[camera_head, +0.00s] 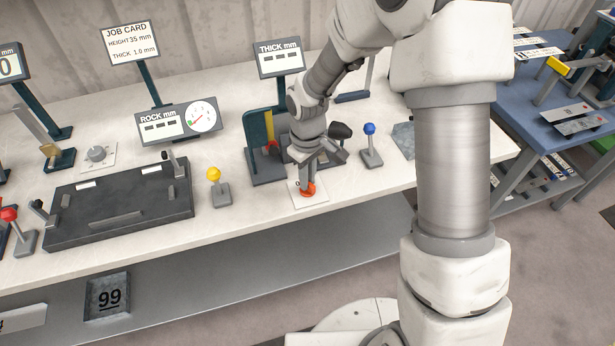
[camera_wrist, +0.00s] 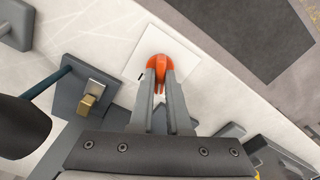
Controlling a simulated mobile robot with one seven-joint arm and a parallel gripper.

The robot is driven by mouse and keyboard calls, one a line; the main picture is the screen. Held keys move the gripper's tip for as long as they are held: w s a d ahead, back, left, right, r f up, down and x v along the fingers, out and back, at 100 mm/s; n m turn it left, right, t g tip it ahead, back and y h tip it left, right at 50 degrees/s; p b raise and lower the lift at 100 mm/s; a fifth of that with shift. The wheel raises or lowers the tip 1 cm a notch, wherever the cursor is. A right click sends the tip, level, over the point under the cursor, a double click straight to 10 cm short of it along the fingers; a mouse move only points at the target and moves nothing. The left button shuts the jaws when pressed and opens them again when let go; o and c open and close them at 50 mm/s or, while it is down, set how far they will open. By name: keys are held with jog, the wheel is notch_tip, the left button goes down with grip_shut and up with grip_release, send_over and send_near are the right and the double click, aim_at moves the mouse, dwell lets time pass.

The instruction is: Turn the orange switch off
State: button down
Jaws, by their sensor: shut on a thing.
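The orange switch (camera_head: 308,189) sits on a white square plate (camera_head: 309,201) near the front edge of the table. It also shows in the wrist view (camera_wrist: 157,65), a round orange knob with its white plate (camera_wrist: 150,42) around it. My gripper (camera_head: 306,182) points down over the switch. In the wrist view my gripper's two fingers (camera_wrist: 160,80) are closed on the orange knob. The fingers hide part of the knob, so its exact turn angle cannot be told.
A yellow-topped lever (camera_head: 214,175) stands left of the switch and a blue-topped lever (camera_head: 370,130) stands right. A dark machine with a yellow part (camera_head: 268,165) is just behind. A large dark plate (camera_head: 115,212) lies further left. The table's front edge is close.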

jog(key=shift+n, duration=0.3)
jog(key=c, duration=0.9)
grip_release()
notch_tip(320, 180, up, 18)
jog(key=shift+f+p, duration=0.25)
jog(key=shift+p, duration=0.15)
